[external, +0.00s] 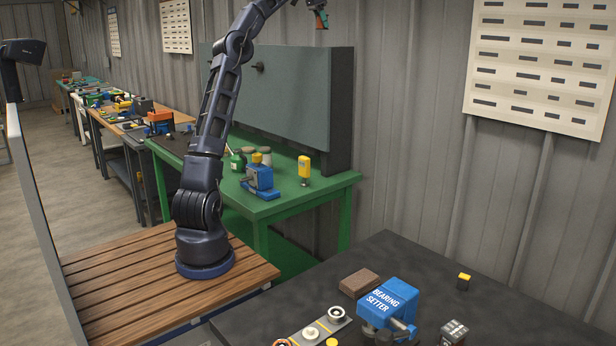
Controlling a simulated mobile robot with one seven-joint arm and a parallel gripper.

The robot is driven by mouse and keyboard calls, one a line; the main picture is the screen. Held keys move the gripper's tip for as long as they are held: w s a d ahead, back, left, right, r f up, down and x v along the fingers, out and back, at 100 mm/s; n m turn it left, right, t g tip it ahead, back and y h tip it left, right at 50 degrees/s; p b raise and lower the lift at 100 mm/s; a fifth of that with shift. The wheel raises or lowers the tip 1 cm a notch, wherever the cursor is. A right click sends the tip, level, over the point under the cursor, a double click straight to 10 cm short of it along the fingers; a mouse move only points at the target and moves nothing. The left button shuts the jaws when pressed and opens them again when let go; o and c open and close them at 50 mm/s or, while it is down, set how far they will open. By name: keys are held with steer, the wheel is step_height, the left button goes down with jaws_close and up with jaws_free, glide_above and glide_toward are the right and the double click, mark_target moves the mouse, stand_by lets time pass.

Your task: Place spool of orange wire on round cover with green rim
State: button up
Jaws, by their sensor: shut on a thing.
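My arm rises out of the top of the external view, and its end hangs back into the picture at the top edge. My gripper (317,12) shows there small and partly cut off, high in front of the metal wall. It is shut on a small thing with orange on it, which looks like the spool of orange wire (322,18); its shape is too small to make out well. I cannot make out a round cover with a green rim in this view.
A black table (540,315) at the front holds a blue bearing setter (387,303), a brown block (360,282), a strip with round parts (312,332) and a yellow-topped block (464,281). A green bench (335,183) with a tall grey panel (280,95) stands behind.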

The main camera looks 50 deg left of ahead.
steer(key=s+a+f+n, duration=0.1)
steer(key=a+f, duration=0.1)
steer(key=a, duration=0.3)
steer(key=n+y, duration=0.3)
steer(key=n, duration=0.4)
glide_above(265, 148)
step_height(265, 148, down, 50)
steer(key=shift+f, duration=2.65)
steer(key=shift+f, duration=0.1)
steer(key=o, duration=0.9)
steer(key=shift+o, duration=1)
